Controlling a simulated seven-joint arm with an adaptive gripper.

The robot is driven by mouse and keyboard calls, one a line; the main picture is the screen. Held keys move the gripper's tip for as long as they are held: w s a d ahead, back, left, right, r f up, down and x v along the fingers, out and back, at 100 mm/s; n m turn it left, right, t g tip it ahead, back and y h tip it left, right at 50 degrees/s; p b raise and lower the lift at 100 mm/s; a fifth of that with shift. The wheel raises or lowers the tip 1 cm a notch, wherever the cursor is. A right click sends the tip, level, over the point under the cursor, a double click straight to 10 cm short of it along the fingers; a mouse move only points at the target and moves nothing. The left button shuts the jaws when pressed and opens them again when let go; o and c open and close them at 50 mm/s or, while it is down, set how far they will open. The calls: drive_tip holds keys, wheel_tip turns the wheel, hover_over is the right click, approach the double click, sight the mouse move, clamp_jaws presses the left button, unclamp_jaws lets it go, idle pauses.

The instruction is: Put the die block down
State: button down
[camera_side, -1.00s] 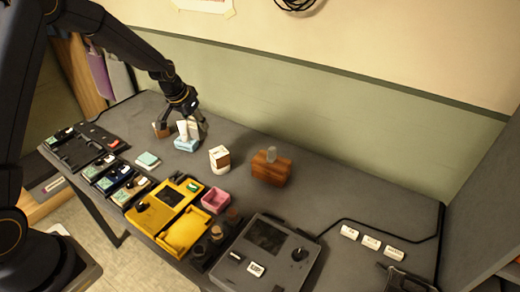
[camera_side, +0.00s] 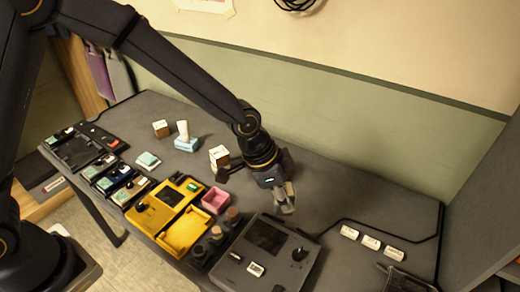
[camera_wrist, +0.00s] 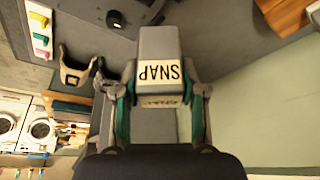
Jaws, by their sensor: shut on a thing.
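The die block (camera_wrist: 158,45), a grey block with SNAP lettered on a pale label, is between the fingers of my gripper (camera_wrist: 157,95) in the wrist view. My gripper is shut on it. In the side view my gripper (camera_side: 279,188) points down and to the right over the table, behind the dark grey console (camera_side: 262,238). A light grey piece at the fingertips there looks like the block, held above the table. The block's lower end and any contact with the table are hard to tell.
A white-and-wood block (camera_side: 219,156) stands close left of my gripper. A pink tray (camera_side: 215,200) and yellow device (camera_side: 182,232) lie to the front left. White labelled blocks (camera_side: 371,242) sit at right. A brown wooden block (camera_wrist: 288,14) shows in the wrist view.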

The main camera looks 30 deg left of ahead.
drive_tip(key=s+d+m+g, duration=0.1)
drive_tip(key=s+d+m, duration=0.2)
drive_tip(key=s+d, duration=0.6)
drive_tip(key=shift+h, duration=0.3)
drive_tip(key=w+d+f, duration=0.6)
drive_tip(key=w, duration=0.1)
drive_tip(key=w+d+f, duration=0.2)
drive_tip(key=w, duration=0.2)
drive_tip(key=shift+d+f, duration=0.4)
drive_tip(key=shift+w+d+f, duration=0.2)
drive_tip(key=shift+w+f, duration=0.05)
drive_tip(key=shift+f, duration=1.75)
drive_tip(key=shift+f, duration=0.15)
drive_tip(key=c, duration=0.7)
unclamp_jaws()
drive_tip(key=shift+o, duration=0.2)
